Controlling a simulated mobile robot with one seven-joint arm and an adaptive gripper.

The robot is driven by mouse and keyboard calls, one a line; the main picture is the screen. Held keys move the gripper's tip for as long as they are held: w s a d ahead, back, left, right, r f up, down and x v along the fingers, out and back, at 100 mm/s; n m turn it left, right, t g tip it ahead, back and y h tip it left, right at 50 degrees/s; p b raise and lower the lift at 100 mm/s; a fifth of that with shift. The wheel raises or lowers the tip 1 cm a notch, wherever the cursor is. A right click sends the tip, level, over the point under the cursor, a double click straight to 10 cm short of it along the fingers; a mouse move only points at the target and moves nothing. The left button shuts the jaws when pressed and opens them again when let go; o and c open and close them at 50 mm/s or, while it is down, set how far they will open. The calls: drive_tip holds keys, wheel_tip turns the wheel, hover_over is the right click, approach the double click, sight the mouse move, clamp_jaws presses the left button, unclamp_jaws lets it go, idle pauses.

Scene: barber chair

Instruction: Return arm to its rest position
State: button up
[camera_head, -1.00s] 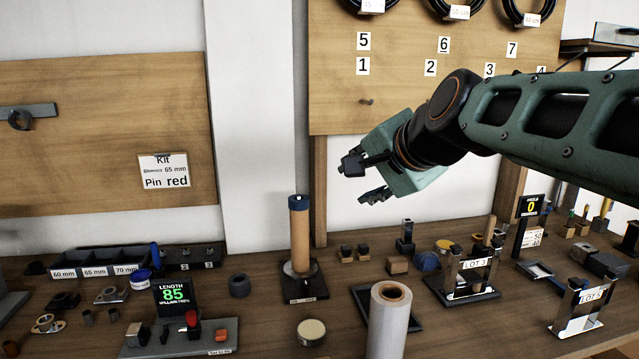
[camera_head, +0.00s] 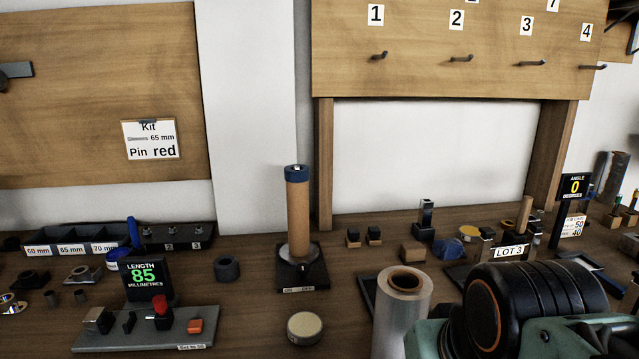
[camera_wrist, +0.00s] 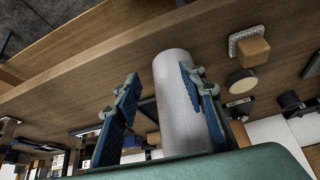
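My arm's end shows at the bottom right of the head view, and my gripper's fingers are below or outside that picture. In the wrist view my gripper (camera_wrist: 160,90) is open, with its two blue-padded fingers apart. A pale wrapped roll (camera_wrist: 174,95) shows between and beyond the fingers, partly covered by the right one. There is a gap between the left finger and the roll, and I cannot tell whether the right finger touches it. In the head view the roll (camera_head: 402,315) stands upright on the bench, just left of my arm.
A brown tube on a stand (camera_head: 298,225), a round tin (camera_head: 305,328) and the length gauge (camera_head: 146,282) stand to the left. The LOT 3 holder (camera_head: 512,251) is behind my arm. The pegboard (camera_head: 420,75) is at the back.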

wheel_tip(320, 180, up, 31)
drive_tip(key=p, duration=2.9)
